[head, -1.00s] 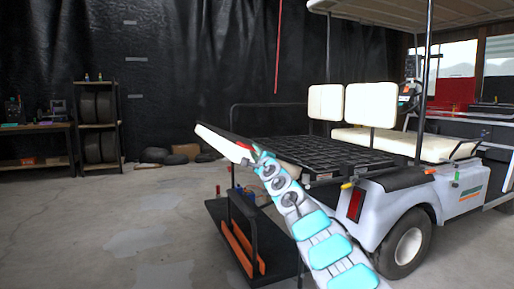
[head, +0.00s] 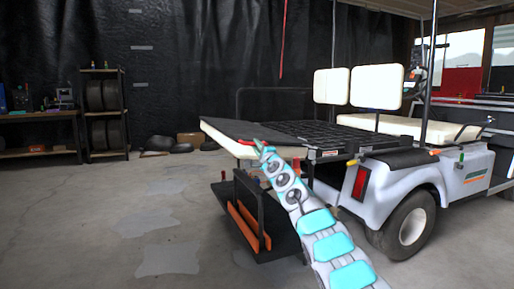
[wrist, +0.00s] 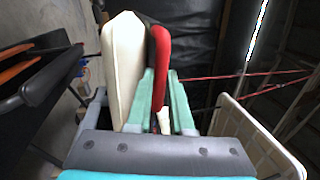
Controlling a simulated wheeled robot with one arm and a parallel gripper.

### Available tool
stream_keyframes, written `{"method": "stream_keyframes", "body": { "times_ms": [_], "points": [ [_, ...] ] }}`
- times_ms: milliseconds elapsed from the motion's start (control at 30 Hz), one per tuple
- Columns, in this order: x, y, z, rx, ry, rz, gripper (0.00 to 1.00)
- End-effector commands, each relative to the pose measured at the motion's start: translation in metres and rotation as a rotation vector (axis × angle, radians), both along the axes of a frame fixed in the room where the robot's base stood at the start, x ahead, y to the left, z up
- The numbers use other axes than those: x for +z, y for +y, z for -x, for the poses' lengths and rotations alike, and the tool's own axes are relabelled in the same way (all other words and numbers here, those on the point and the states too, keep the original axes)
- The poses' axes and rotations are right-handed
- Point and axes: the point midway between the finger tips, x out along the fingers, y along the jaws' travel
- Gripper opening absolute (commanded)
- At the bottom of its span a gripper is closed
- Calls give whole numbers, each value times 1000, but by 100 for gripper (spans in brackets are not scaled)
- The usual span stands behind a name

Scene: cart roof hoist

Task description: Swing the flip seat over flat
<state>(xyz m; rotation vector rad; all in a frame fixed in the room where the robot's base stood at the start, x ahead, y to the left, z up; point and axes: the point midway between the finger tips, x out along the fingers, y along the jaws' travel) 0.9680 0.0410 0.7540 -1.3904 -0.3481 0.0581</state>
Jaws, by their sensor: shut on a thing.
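The flip seat (head: 240,129) is at the rear of the cart, dark panel up and white cushion edge below. It lies close to level beside the black cargo deck (head: 318,133); I cannot tell whether it is fully flat. In the wrist view its cream cushion (wrist: 122,70) stands left of a red grab handle (wrist: 161,62). My gripper (head: 262,147) is at the seat's near edge. In the wrist view my teal fingers (wrist: 160,95) are on either side of the red handle, shut on it. The handle's lower end is partly hidden between the fingers.
A black footplate (head: 265,240) with orange strips hangs below the seat. The cart's white body (head: 400,185) and rear wheel (head: 405,235) are at right. Shelves (head: 104,115) and tires stand at the back left. The floor at left is clear.

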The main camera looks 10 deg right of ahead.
Motion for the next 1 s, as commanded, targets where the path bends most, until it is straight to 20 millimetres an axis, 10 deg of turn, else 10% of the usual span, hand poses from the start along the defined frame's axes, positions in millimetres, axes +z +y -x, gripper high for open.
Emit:
{"method": "stream_keyframes", "body": {
  "times_ms": [300,333,600,1000],
  "points": [
    [0,0,0,0,1,1,0],
    [0,0,0,0,0,1,21],
    [0,0,0,0,0,1,50],
    [-3,4,2,1,0,1,50]
  ]
}}
